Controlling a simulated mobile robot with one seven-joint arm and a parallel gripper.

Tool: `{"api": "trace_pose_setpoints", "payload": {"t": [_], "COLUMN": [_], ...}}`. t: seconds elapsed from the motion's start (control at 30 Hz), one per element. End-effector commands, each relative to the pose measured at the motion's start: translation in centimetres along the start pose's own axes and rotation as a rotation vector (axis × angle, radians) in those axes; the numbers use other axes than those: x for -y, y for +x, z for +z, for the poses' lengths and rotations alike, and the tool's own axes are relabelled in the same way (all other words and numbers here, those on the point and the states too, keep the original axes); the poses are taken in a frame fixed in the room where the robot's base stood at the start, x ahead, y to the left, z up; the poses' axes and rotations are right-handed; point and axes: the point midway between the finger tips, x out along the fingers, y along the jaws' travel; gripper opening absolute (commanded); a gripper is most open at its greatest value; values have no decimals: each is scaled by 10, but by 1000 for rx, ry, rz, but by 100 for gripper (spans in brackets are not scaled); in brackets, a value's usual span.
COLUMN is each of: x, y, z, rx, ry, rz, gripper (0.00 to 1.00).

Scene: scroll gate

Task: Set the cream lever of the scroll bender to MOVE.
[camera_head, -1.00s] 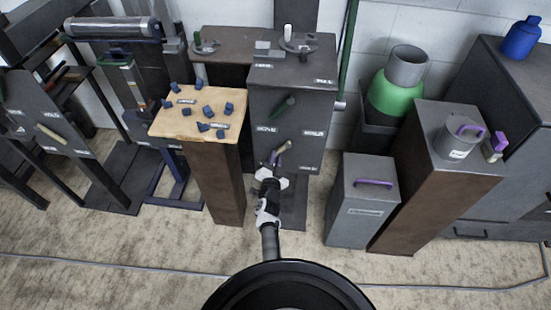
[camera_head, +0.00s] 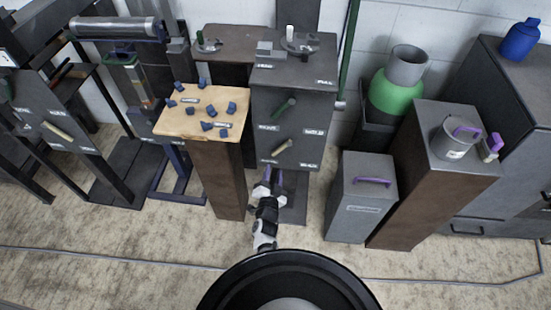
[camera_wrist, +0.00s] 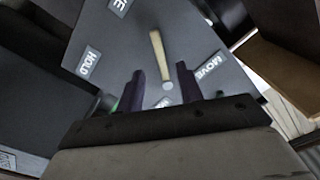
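The cream lever (camera_head: 282,148) is on the dark front face of the box-like scroll bender (camera_head: 300,92), below a green lever (camera_head: 287,107). In the head view it slants up to the right. The cream lever (camera_wrist: 160,56) also shows in the wrist view, between a HOLD label (camera_wrist: 89,62) at left and a MOVE label (camera_wrist: 209,65) at right; it points at neither. My gripper (camera_head: 273,178) is just below the lever. In the wrist view its dark purple fingers (camera_wrist: 160,87) are apart, with a gap between them and no visible grip on the lever.
A wooden-topped stand (camera_head: 202,128) with blue blocks is left of the bender. A grey bin (camera_head: 357,200) with a purple handle and a brown pedestal (camera_head: 425,195) stand right. Another cream lever (camera_head: 58,132) is on a machine at far left. Open floor lies in front.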

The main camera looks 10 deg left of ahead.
Motion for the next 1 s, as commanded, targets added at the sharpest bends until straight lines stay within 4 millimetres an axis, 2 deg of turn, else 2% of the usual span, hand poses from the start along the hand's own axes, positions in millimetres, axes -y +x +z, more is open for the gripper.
{"api": "trace_pose_setpoints", "payload": {"t": [0.1,0.3,0.47,1.0], "x": [1,1,0,0], "y": [-25,-49,-55,-54], "z": [-2,-1,0,0], "rx": [1,-1,-1,-1], "ry": [-1,0,0,0], "rz": [1,0,-1,-1], "gripper": [36,36,36,36]}}
